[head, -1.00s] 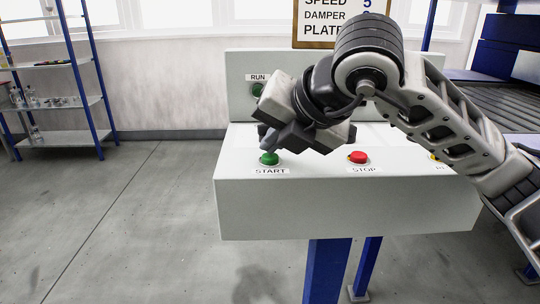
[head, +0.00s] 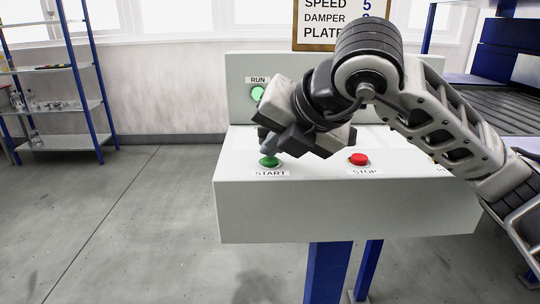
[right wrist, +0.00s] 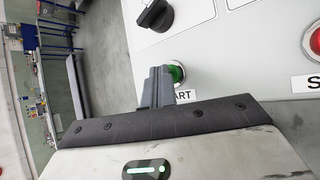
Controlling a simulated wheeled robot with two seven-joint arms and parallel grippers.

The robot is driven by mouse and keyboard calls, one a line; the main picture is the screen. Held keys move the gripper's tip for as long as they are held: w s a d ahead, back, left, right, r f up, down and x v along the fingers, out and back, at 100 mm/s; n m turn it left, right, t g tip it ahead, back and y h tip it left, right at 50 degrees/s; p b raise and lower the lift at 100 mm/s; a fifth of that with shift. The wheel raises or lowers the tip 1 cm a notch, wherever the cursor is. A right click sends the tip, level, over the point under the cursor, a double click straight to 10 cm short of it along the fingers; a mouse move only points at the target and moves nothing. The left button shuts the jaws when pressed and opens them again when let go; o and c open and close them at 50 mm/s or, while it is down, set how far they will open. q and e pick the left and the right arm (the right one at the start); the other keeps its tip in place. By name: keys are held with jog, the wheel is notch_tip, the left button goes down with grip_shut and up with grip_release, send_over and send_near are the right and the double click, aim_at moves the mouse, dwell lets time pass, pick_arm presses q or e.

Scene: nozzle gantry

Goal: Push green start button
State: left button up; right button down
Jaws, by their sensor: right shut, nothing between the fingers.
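The green start button (head: 269,162) sits at the front left of the white control panel (head: 345,208), above the label START. My right gripper (head: 266,151) is shut and empty, pointing down with its fingertips at the top of the green button, seemingly touching it. In the right wrist view the closed fingers (right wrist: 157,88) partly cover the green button (right wrist: 177,73). The RUN lamp (head: 257,93) on the upright back of the panel glows bright green. My left gripper is not in view.
A red STOP button (head: 358,159) stands to the right on the panel, under my right arm. A black knob (right wrist: 155,15) shows in the right wrist view. A blue shelf rack (head: 60,95) stands far left. The floor on the left is clear.

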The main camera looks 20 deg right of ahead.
aim_at(274, 162)
jog(key=shift+r+p, duration=0.3)
jog(key=shift+r, duration=0.45)
jog(key=shift+r+p, duration=1.5)
jog(key=shift+r, duration=1.05)
